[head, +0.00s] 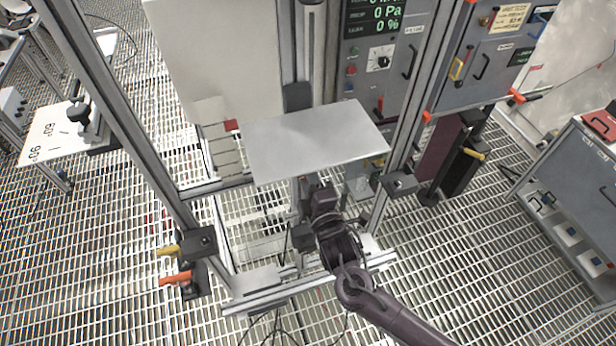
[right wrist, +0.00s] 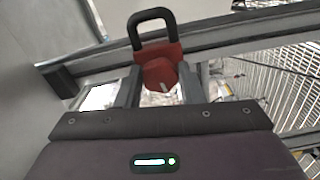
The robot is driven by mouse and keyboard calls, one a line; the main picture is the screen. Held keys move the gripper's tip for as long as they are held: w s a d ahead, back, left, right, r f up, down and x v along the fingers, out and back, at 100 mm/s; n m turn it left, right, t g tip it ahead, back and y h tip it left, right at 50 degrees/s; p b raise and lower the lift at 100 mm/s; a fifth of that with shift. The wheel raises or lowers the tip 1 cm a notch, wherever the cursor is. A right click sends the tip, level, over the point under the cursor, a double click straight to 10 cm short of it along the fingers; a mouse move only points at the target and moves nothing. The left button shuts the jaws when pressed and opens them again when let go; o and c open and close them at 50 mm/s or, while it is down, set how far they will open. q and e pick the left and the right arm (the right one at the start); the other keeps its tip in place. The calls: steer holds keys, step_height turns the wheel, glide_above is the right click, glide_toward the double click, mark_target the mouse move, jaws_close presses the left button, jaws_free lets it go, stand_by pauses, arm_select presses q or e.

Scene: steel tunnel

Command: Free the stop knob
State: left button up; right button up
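A red padlock (right wrist: 164,62) with a black shackle shows in the right wrist view, its shackle pointing up in the picture. My right gripper (right wrist: 160,84) has one finger on each side of the red body, close against it, and looks shut on it. In the head view my right arm comes in from the lower right, and my right gripper is largely hidden at the lower edge of a tilted grey plate (head: 315,140). I cannot make out the stop knob or the padlock in the head view. My left gripper is not in view.
Aluminium posts (head: 118,120) and a low crossbar (head: 310,288) frame the work area. A grey control panel (head: 378,80) with a display stands behind. Yellow and orange handles (head: 175,279) stick out at lower left. A grey cabinet (head: 575,200) stands right. Cables lie on the grating.

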steer(key=o, duration=0.4)
steer(key=shift+o, duration=0.2)
steer(key=b+v, duration=0.2)
steer(key=v, duration=0.5)
steer(key=shift+s+b, duration=0.35)
steer(key=shift+b, duration=0.05)
steer(key=shift+d, duration=0.1)
